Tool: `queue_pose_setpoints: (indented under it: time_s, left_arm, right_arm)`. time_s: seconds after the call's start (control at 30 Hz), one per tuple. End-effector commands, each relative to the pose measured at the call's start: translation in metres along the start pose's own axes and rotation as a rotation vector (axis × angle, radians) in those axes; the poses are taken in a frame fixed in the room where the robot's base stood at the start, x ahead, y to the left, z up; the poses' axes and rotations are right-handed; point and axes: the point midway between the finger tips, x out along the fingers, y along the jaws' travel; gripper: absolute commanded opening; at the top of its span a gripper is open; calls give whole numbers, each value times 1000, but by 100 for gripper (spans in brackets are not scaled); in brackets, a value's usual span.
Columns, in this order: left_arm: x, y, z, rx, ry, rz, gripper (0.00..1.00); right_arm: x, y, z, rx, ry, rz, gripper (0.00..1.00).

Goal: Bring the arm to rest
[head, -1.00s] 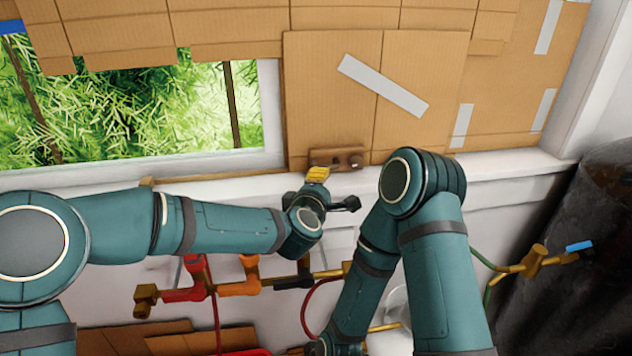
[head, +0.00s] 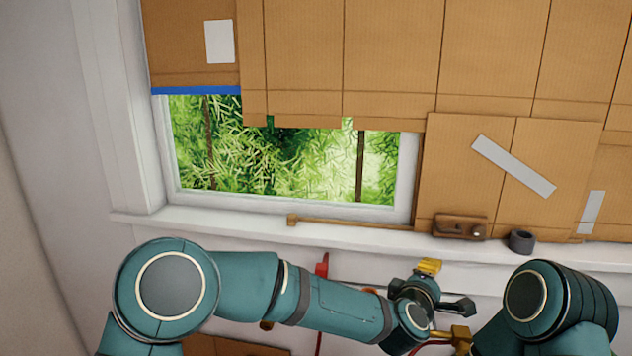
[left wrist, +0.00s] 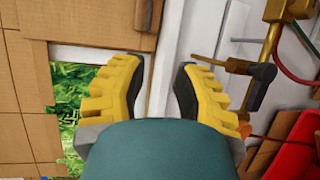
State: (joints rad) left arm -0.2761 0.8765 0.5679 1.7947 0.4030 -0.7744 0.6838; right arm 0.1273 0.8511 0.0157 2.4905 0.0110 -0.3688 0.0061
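My left arm comes in from the left, and its gripper (head: 446,286) is just below the window sill in the head view. In the left wrist view the gripper's yellow fingers with dark pads (left wrist: 160,70) stand wide apart, with nothing between them. My right arm (head: 560,305) shows only its elbow at the lower right; its gripper is out of the frame.
On the sill (head: 250,232) are a thin brown rod (head: 355,223), a wooden block (head: 460,227) and a dark grey ring (head: 521,241). Cardboard (head: 390,60) covers the upper window. Below are a brass fitting (head: 458,335), also in the wrist view (left wrist: 272,45), and a red handle (head: 322,264).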

Motion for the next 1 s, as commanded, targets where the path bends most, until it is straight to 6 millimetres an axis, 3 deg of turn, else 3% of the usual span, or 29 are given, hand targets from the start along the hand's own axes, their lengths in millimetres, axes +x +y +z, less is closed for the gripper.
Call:
queue_pose_setpoints:
  time_s: [0.03,0.1,0.27,0.47,0.6,0.8,0.9,1.0]
  left_arm:
    - [-4,-33,-21,68,4,-60,29]
    - [-14,-76,-45,173,-10,-143,29]
    - [-52,-168,-96,370,-61,-337,29]
    - [-128,-272,-147,550,-178,-584,29]
    - [-197,-333,-169,627,-293,-747,29]
    - [-283,-385,-177,671,-452,-903,29]
    - [-307,-396,-177,676,-501,-940,29]
    - [-318,-400,-176,676,-522,-955,29]
  right_arm:
    - [0,0,0,0,-1,0,29]
    - [0,0,0,0,0,0,29]
    - [0,0,-1,1,2,1,29]
    - [0,0,0,0,0,0,29]
    - [0,0,0,0,0,0,29]
    - [0,0,0,0,0,0,29]
    - [0,0,0,0,0,0,29]
    - [0,0,0,0,0,0,29]
